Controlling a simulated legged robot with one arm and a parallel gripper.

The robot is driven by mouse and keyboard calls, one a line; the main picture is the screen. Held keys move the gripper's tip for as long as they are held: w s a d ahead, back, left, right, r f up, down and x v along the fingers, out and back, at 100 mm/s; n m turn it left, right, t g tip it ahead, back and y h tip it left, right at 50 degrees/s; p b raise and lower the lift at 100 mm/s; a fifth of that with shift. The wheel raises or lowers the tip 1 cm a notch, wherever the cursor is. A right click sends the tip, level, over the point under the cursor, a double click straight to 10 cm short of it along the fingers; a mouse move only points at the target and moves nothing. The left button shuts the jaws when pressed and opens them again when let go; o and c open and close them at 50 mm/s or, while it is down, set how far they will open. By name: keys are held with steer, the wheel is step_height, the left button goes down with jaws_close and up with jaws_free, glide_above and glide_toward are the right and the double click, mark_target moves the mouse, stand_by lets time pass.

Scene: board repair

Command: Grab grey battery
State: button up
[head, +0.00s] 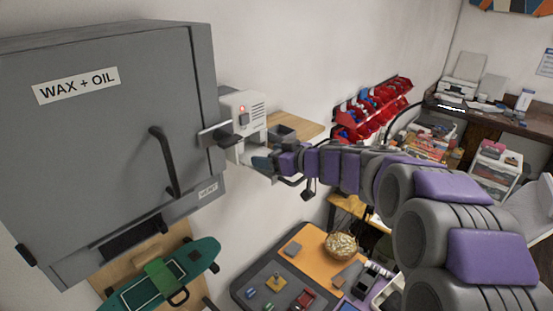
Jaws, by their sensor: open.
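My gripper (262,164) is at the end of my purple-and-grey arm, in the middle of the head view. It is at the lower right of a white box (243,112) with a red light. The gripper is small in this view and seen from behind. It looks empty, and I cannot tell whether it touches the box. I cannot make out the grey battery for certain.
A large grey cabinet (95,130) marked "WAX + OIL" stands at left, its black handle facing out. A dark grey tray (283,134) sits on a wooden shelf behind the gripper. Red bins (372,108) hang on the wall. A green board (160,280) and a bowl (341,246) are below.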

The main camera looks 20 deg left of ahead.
steer(key=shift+s, duration=0.1)
steer(key=shift+c, duration=0.3)
steer(key=shift+d, duration=0.1)
steer(key=c, duration=1)
steer(key=shift+r, duration=0.2)
